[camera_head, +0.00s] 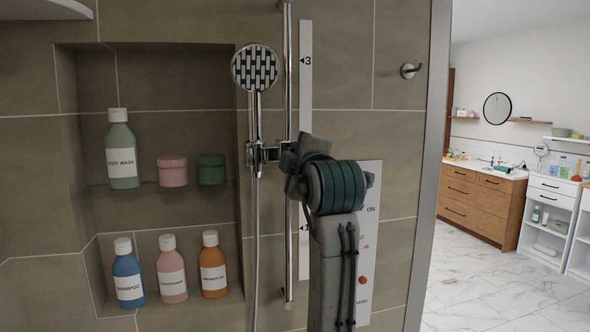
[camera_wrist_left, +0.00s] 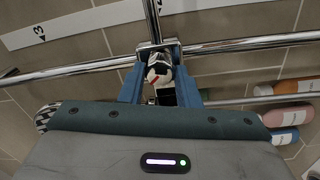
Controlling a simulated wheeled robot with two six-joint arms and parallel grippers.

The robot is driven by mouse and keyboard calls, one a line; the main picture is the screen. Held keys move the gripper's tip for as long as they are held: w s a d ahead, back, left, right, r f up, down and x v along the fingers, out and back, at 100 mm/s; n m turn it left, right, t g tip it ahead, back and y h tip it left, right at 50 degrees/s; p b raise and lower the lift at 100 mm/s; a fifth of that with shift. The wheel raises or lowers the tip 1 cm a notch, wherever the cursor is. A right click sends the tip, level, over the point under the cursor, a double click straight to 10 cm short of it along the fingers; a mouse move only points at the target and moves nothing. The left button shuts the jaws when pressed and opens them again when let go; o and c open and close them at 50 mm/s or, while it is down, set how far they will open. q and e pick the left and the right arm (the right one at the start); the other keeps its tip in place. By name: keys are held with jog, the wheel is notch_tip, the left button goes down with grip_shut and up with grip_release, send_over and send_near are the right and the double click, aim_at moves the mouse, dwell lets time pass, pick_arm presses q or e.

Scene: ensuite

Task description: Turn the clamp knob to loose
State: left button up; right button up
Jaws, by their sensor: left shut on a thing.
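The sliding clamp (camera_head: 262,153) sits on the chrome vertical rail (camera_head: 288,90) and holds the shower head (camera_head: 254,68) upright. My left gripper (camera_head: 288,158) reaches the clamp from the right, and its own wrist hides most of the knob in the head view. In the left wrist view the blue fingers of my left gripper (camera_wrist_left: 163,88) are shut on the clamp knob (camera_wrist_left: 158,73), one on each side. The knob shows a pale face with dark and red marks; I cannot read its setting. My right gripper is not in view.
A numbered strip (camera_head: 305,60) runs beside the rail, and the hose (camera_head: 256,230) hangs below the shower head. A control panel (camera_head: 370,200) is partly behind my arm. The wall niche (camera_head: 215,60) at left holds several bottles and jars.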

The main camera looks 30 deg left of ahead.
pick_arm(q)
jog(key=shift+r+n, duration=0.15)
jog(key=shift+n, duration=0.25)
jog(key=shift+b, duration=0.3)
jog(key=o, duration=0.9)
jog(key=shift+w, duration=0.1)
jog(key=shift+o, duration=0.4)
jog(key=shift+w+a+f, duration=0.1)
jog(key=shift+w+f, duration=0.05)
jog(key=shift+f, duration=0.05)
